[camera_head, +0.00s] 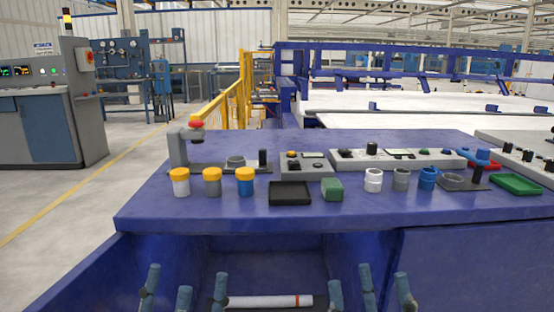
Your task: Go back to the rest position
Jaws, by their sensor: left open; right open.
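My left gripper (186,278) shows at the bottom edge, left of centre, as several spread blue-grey fingers pointing up. My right gripper (367,277) shows the same way, right of centre. Both are open, with nothing seen between their fingers; their lower parts are cut off by the frame.
A blue bench (150,214) stands ahead with an open recess below. On top are yellow-lidded jars (212,187), a black tray (290,192), a green block (332,188), small cups (401,179) and a green tray (516,184). A control cabinet (40,125) stands left; floor there is clear.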

